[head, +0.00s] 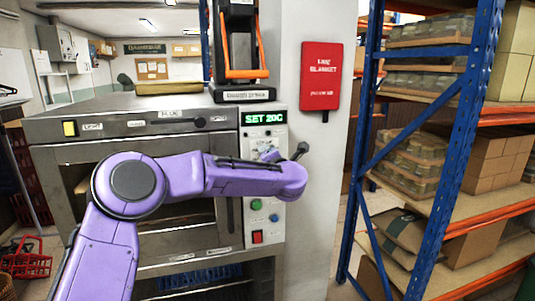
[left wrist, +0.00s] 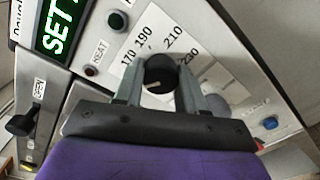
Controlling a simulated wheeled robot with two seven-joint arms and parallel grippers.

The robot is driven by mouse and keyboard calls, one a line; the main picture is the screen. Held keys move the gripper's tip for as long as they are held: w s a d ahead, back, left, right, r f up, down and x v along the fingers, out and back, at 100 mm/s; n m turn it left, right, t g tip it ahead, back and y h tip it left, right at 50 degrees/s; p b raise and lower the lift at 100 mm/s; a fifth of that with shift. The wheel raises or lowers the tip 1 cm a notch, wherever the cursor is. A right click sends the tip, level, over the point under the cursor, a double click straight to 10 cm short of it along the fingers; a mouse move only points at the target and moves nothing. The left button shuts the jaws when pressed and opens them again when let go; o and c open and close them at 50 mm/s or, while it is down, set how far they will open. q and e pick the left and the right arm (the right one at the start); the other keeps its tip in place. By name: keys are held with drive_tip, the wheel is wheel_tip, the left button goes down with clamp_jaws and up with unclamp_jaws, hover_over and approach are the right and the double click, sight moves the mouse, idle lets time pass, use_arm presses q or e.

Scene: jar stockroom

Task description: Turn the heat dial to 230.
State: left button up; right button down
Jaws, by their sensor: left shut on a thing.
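The heat dial is a round black knob (left wrist: 160,72) on a white scale plate (left wrist: 152,32) marked 170, 190, 210 and 230. In the left wrist view, my left gripper (left wrist: 161,82) has one finger on each side of the knob and is shut on it. A pale mark shows on the knob, but I cannot tell exactly which number it lines up with. The green display (head: 264,118) in the head view reads SET 20 and a last character like 0. My purple left arm hides the dial area in the head view. My right gripper is not in view.
The steel oven (head: 130,124) fills the middle left. Its control panel carries a green button (head: 256,204), a blue button (head: 273,217) and a red switch (head: 257,237). A blue rack (head: 450,120) stands at the right.

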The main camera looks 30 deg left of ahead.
use_arm(q)
drive_tip(key=m+p, duration=1.2)
drive_tip(key=m, duration=2.3)
drive_tip(key=shift+d+f+m+y, duration=0.1)
drive_tip(key=shift+f+m+y, duration=0.05)
drive_tip(key=shift+m+y, duration=0.2)
drive_tip(key=o, duration=1.1)
drive_tip(key=shift+c, duration=0.2)
